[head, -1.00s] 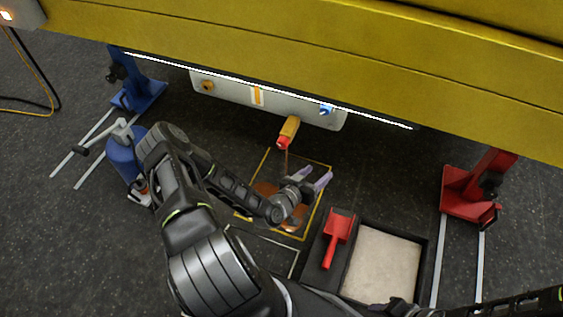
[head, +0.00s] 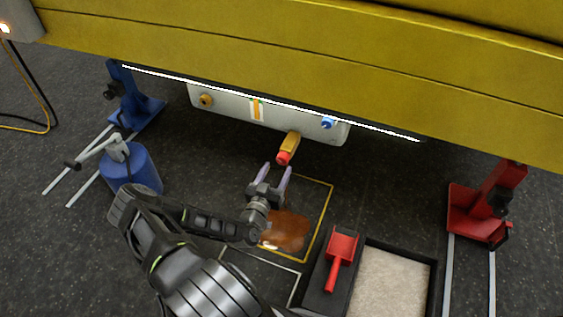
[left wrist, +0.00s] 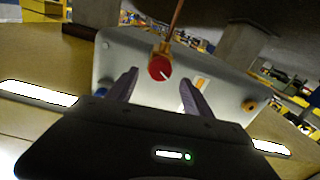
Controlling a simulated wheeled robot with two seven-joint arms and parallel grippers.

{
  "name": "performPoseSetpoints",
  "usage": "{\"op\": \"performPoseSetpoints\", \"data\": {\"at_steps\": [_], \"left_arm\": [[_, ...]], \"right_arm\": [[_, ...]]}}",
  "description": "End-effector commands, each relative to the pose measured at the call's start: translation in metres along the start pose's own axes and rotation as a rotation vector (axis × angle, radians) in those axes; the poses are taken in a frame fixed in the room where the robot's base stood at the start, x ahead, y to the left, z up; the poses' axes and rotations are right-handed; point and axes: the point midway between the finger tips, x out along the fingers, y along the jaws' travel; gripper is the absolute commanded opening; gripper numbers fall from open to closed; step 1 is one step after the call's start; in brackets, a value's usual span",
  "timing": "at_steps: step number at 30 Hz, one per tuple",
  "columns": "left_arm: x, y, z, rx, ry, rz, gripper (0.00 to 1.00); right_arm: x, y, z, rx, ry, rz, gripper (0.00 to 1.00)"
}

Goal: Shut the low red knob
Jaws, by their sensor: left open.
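The low red knob (head: 283,157) is the red end of a yellow-orange fitting (head: 291,142) under the white panel. In the left wrist view the knob (left wrist: 159,68) faces me, with a pale line on its face, and shows between my two fingers. A thin brown stream runs from beside it in that view. My left gripper (head: 274,170) is open and empty, its fingers pointing up toward the knob, just short of it and apart from it. My left gripper also shows in the left wrist view (left wrist: 157,85). My right gripper is not in view.
The white panel (head: 230,108) carries an orange knob (head: 206,99) and a blue knob (head: 327,123). The yellow boom (head: 300,60) hangs overhead. A brown puddle (head: 286,230) lies on the floor. A red scoop (head: 339,255), a blue bucket (head: 132,170) and red stand (head: 480,212) stand around.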

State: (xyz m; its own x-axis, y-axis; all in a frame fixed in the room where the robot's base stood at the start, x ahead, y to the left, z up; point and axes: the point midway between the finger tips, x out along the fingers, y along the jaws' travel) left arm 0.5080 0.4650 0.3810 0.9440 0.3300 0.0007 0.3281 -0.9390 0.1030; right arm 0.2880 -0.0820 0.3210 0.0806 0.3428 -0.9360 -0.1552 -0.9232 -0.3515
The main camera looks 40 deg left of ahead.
Motion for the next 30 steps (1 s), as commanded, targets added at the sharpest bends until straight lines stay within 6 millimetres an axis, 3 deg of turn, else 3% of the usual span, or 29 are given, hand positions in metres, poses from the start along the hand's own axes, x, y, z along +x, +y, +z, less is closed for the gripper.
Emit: {"op": "performPoseSetpoints", "data": {"at_steps": [9, 20, 30], "left_arm": [[0.046, 0.001, 0.001, 0.000, 0.001, 0.002, 0.59], [0.051, 0.000, 0.000, 0.000, -0.001, 0.001, 0.59], [0.051, 0.000, 0.000, 0.000, -0.001, 0.001, 0.32]], "right_arm": [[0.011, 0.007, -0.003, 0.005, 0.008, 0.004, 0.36], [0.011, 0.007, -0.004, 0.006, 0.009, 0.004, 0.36], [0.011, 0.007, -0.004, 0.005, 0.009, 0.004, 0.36]]}}
